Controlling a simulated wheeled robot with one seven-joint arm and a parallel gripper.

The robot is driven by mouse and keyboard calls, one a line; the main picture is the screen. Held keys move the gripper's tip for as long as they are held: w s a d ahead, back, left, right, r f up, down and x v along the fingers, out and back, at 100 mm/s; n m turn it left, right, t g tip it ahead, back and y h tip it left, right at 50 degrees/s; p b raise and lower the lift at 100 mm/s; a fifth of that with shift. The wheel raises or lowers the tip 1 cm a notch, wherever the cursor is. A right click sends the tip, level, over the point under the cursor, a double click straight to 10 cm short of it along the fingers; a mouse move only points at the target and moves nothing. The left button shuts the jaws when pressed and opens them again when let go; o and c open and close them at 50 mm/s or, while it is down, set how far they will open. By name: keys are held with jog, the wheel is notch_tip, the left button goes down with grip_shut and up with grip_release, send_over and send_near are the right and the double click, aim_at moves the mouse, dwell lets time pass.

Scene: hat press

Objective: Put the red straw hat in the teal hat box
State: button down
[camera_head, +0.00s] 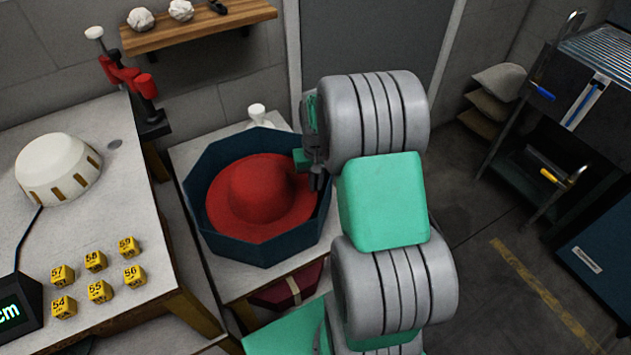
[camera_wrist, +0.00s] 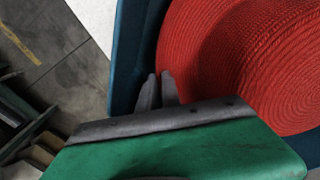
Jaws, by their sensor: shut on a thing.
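The red straw hat (camera_head: 258,195) lies brim down, crown up, inside the open teal hat box (camera_head: 265,252) on a pale table. The box is octagonal with dark teal walls. In the head view my gripper (camera_head: 317,180) is at the box's right side, over the hat's right brim. In the wrist view my gripper (camera_wrist: 159,88) has its fingers close together at the edge of the red hat (camera_wrist: 245,60), just inside the teal wall (camera_wrist: 127,60). It is shut on the brim. The exact grip and the hat's underside are hidden.
A table on the left holds a white dome (camera_head: 58,170), several yellow numbered cubes (camera_head: 96,262) and a display (camera_head: 15,310). A small white item (camera_head: 257,113) stands behind the box. A wooden shelf (camera_head: 195,30) is on the wall. A dark rack (camera_head: 590,80) stands right.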

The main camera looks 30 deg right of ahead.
dwell(0.4)
jog(key=c, duration=1.5)
grip_release()
notch_tip(320, 180, up, 8)
jog(key=shift+s+f+p, duration=0.15)
jog(key=shift+p, duration=0.2)
jog(key=s+a+r+n+t+p, duration=0.1)
jog(key=s+a+r+p, duration=0.2)
jog(key=s+a+r, duration=0.1)
jog(key=s+a+r+n+t+p, duration=0.1)
jog(key=s+a+r+p, duration=0.3)
jog(key=r, duration=0.5)
jog(key=s+a+r+n+t+p, duration=0.1)
jog(key=s+a+r+p, duration=0.2)
jog(key=a+r, duration=0.3)
jog(key=shift+s+a+r, duration=0.2)
jog(key=shift+s, duration=0.2)
jog(key=shift+s+a+r, duration=0.15)
jog(key=shift+s, duration=0.2)
